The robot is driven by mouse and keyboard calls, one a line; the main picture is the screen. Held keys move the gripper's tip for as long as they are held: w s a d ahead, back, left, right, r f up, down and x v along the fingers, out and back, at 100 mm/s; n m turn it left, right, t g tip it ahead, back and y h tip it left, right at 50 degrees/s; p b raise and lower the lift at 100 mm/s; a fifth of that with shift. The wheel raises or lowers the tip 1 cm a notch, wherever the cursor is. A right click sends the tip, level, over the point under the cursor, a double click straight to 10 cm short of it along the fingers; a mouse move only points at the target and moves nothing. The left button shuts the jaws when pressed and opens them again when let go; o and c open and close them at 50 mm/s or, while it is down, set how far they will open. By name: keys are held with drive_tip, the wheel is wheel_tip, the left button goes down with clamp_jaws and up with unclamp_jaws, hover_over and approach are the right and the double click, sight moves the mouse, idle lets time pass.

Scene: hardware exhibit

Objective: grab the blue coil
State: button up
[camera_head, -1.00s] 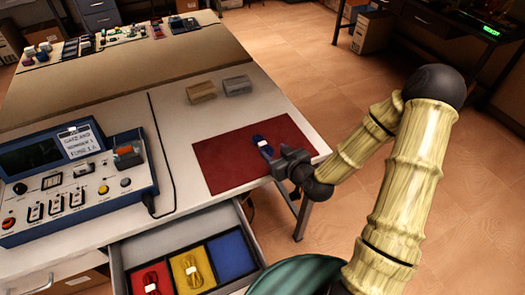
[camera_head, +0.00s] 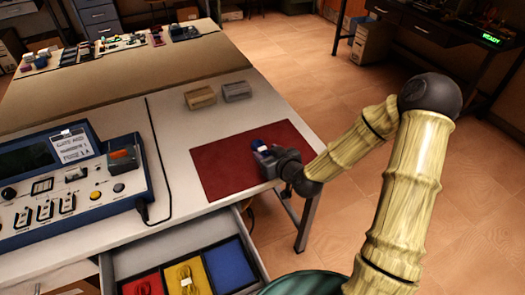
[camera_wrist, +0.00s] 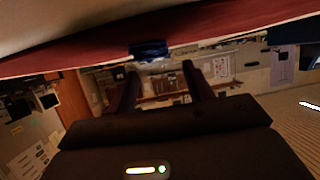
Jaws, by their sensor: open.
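The blue coil (camera_head: 258,145) lies on the red mat (camera_head: 220,164) near the right part of the table. In the head view my gripper (camera_head: 262,154) is just in front of it and hides part of it. In the wrist view the blue coil (camera_wrist: 149,49) shows as a dark blue bundle at the edge of the red mat (camera_wrist: 225,30), beyond the fingertips. My gripper (camera_wrist: 161,68) is open there, with nothing visible between its fingers. The coil appears nearer the left finger; whether either finger touches it I cannot tell.
An open drawer below the tabletop has red, yellow and blue compartments (camera_head: 230,263); a red coil (camera_head: 149,285) and a yellow coil (camera_head: 186,274) lie in it. A control box (camera_head: 75,190) stands at left. Two small blocks (camera_head: 200,97) (camera_head: 236,91) sit behind the mat.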

sight(261, 147)
drive_tip(key=x, duration=0.5)
drive_tip(key=shift+w+d+f, duration=0.15)
drive_tip(key=shift+w+d, duration=0.1)
drive_tip(key=shift+d, duration=0.05)
drive_tip(key=shift+c, duration=0.2)
drive_tip(key=c, duration=1)
